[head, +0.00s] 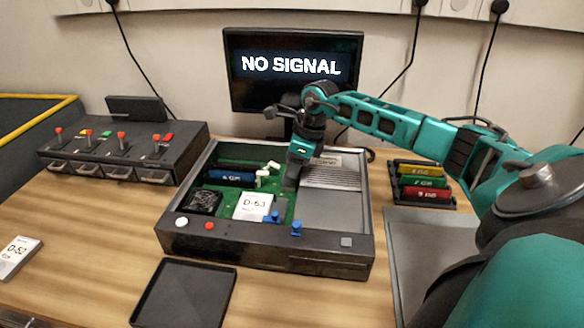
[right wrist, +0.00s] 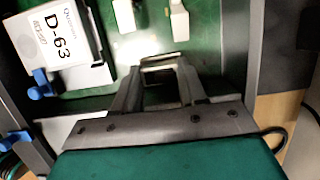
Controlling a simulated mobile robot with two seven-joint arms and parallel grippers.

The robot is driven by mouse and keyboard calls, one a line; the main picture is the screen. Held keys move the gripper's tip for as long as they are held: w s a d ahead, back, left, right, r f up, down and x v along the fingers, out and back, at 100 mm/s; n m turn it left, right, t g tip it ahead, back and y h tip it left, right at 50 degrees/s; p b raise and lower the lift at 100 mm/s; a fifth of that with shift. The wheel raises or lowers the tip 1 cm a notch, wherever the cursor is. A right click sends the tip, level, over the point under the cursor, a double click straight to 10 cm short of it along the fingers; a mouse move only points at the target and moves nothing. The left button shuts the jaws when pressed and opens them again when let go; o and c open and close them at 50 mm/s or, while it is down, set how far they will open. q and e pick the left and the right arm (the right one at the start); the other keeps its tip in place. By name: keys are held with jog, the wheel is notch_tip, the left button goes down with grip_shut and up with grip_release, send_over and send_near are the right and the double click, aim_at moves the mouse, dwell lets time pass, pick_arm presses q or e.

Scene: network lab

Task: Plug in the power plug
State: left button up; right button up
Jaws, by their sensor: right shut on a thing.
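My right gripper (head: 291,186) reaches down into the open case (head: 362,205), over the right part of the green board. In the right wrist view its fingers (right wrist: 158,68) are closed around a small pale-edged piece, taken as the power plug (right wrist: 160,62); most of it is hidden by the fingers. Two white connectors (head: 272,165) stand on the board near the gripper; in the right wrist view they are at the top (right wrist: 179,22), apart from the fingertips. Which socket takes the plug cannot be told. My left gripper is not in view.
A monitor (head: 292,95) reads NO SIGNAL. A black tray (head: 185,295) lies in front, a module rack (head: 424,184) at right, a switch box (head: 120,150) at left.

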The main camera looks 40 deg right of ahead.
jog(key=shift+s+f+b, duration=0.15)
jog(key=shift+f+b, duration=0.15)
jog(key=shift+f, duration=0.25)
dwell(0.4)
jog(key=o, duration=0.8)
jog(key=shift+a+f, duration=0.1)
jog(key=shift+f, duration=0.05)
jog(key=shift+r+p, duration=0.75)
jog(key=shift+r, duration=0.2)
jog(key=shift+r+p, duration=2.25)
jog(key=shift+r, duration=1.05)
